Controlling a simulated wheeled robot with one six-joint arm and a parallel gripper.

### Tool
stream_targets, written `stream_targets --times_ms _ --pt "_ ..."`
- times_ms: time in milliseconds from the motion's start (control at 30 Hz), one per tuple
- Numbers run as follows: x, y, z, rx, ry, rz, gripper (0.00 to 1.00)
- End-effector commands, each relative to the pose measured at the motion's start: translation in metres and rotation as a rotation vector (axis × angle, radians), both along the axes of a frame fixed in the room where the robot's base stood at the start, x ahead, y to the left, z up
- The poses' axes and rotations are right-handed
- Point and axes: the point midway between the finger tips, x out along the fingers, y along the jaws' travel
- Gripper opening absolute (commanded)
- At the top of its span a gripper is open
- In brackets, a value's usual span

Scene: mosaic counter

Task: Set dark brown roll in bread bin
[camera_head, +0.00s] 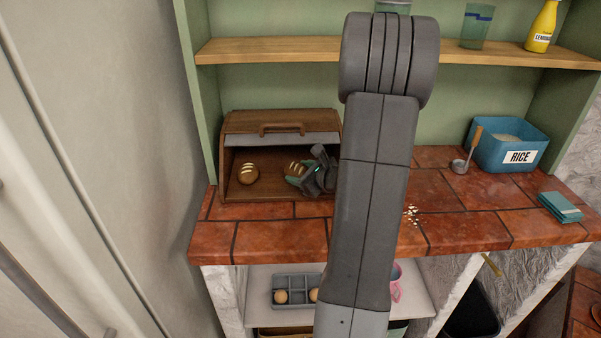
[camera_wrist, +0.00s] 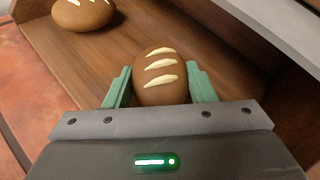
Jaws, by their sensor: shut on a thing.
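The wooden bread bin (camera_head: 231,145) stands on the tiled counter with its front open. My gripper (camera_head: 299,174) reaches into the right part of the bin opening and is shut on a brown roll with pale score marks (camera_wrist: 160,84). In the wrist view my gripper (camera_wrist: 160,88) has one green finger on each side of this roll. The held roll also shows in the head view (camera_head: 293,171). Another brown scored roll (camera_head: 248,173) sits in the bin to the left, also in the wrist view (camera_wrist: 83,14). Whether the held roll touches the bin floor I cannot tell.
A blue rice box (camera_head: 491,150), a ladle (camera_head: 460,165) and a folded teal cloth (camera_head: 559,207) are at the right. White crumbs (camera_head: 411,215) lie mid-counter. A grey divided tray (camera_head: 297,285) is on the shelf below. My arm hides the counter's middle.

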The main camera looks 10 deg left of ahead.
Motion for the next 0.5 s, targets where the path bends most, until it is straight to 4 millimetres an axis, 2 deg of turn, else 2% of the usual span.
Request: stream_targets --times_ms 33,133,500 --pt "0.0001 0.0 -0.0021 0.0 0.0 0.0 0.52" --pt "0.0 0.0001 -0.0009 0.0 0.0 0.0 0.72" --pt "-0.0012 0.0004 -0.0015 -0.001 0.004 0.003 0.72"
